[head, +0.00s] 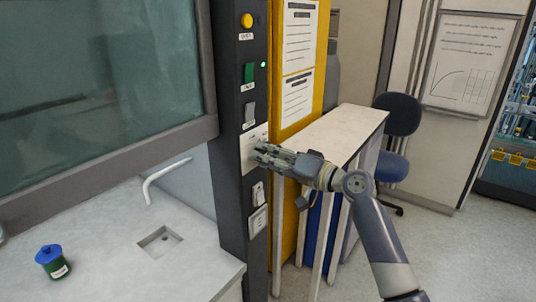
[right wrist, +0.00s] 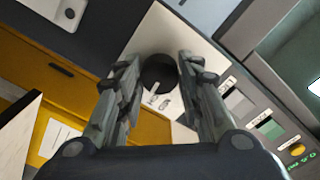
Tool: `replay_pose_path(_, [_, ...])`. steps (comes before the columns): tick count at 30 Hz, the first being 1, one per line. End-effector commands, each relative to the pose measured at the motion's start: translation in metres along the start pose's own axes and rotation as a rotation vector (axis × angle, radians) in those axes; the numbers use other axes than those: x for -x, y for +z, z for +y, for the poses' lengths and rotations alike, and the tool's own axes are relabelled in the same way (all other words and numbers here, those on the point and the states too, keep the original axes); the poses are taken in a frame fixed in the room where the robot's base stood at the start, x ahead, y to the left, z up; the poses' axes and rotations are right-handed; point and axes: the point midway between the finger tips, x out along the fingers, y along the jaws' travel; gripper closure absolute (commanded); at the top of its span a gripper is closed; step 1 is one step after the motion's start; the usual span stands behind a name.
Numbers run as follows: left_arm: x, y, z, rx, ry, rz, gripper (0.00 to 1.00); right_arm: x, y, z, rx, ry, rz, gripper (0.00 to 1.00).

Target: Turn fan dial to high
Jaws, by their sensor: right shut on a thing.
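The fan dial (right wrist: 158,74) is a round black knob on a pale plate (right wrist: 140,40) in the right wrist view. In the head view the plate (head: 246,150) is on the dark control column, and the dial is hidden behind my gripper. My right gripper (head: 262,150) reaches the plate from the right. In the right wrist view its two fingers (right wrist: 157,72) stand on either side of the dial and are shut on it. The dial's pointer and markings are too small to read. My left gripper is not in view.
The dark column (head: 232,130) carries a yellow button (head: 247,20), a green switch (head: 249,72) and a grey switch (head: 249,112) above the plate, and sockets (head: 258,220) below. The fume hood sash (head: 100,90) is at left. A white bench (head: 335,130) stands at right, near my arm.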

Motion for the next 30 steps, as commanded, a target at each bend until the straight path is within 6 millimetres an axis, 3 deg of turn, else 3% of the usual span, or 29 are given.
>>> replay_pose_path(9, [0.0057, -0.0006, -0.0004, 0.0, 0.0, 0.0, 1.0, 0.0002, -0.0013, -0.0005, -0.104, 0.0, 0.002, 0.9])
replay_pose_path(23, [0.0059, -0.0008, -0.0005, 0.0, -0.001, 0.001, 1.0, 0.0002, -0.001, -0.0001, -0.121, 0.0, 0.002, 0.9])
replay_pose_path(24, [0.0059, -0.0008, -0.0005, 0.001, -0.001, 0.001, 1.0, 0.0002, -0.001, -0.0001, -0.12, 0.0, 0.002, 0.64])
replay_pose_path(26, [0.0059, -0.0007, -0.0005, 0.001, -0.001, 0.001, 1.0, 0.0002, -0.0009, -0.0001, -0.12, 0.0, 0.002, 0.5])
replay_pose_path(27, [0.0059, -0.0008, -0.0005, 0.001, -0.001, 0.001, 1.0, 0.0002, -0.0008, 0.0, -0.12, 0.0, 0.002, 0.46])
replay_pose_path(30, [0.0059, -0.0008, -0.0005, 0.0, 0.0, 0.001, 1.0, 0.0002, -0.0007, 0.0, -0.119, 0.0, 0.002, 0.46])
